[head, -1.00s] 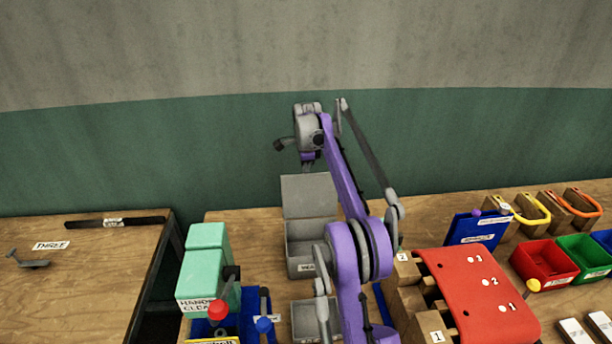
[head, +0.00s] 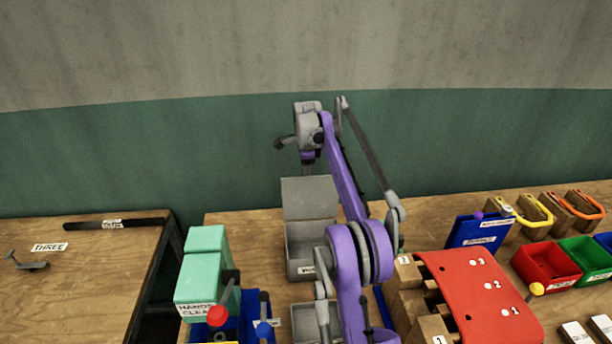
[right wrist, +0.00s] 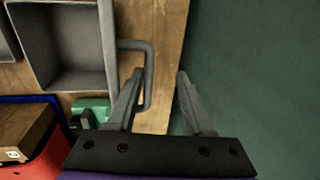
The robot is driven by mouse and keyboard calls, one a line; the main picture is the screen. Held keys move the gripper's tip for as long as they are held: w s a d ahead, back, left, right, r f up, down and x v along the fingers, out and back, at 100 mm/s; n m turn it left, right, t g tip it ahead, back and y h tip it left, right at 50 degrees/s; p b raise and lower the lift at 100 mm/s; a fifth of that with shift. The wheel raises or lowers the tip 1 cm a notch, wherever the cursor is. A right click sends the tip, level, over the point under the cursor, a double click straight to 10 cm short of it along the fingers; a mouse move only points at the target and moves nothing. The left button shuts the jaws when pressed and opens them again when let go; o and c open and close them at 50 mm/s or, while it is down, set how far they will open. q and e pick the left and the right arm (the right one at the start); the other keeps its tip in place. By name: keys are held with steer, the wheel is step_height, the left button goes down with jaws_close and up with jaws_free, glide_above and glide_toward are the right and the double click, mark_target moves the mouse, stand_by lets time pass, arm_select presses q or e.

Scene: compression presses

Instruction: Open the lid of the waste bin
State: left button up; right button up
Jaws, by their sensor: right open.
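The waste bin (head: 300,262) is a grey box on the wooden bench, its label partly hidden by my arm. Its grey lid (head: 310,197) stands upright at the back, and the box is open at the top. The bin's hollow inside (right wrist: 70,48) shows in the right wrist view, with a grey bar handle (right wrist: 149,78) on the lid's side. My right gripper (head: 306,168) points down behind and above the lid. In the wrist view its open fingers (right wrist: 160,74) appear on either side of the handle's outer bar; contact is unclear. My left gripper is out of view.
A green box (head: 203,280) and red and blue knobs are left of the bin. A second grey box (head: 303,322) is in front. A red numbered panel (head: 480,295) with wooden blocks is at right. The green wall (right wrist: 255,80) is close behind the gripper.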

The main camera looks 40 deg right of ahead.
step_height(320, 180, up, 7)
steer(key=s, duration=0.1)
steer(key=shift+s+a, duration=0.25)
steer(key=shift+a, duration=0.15)
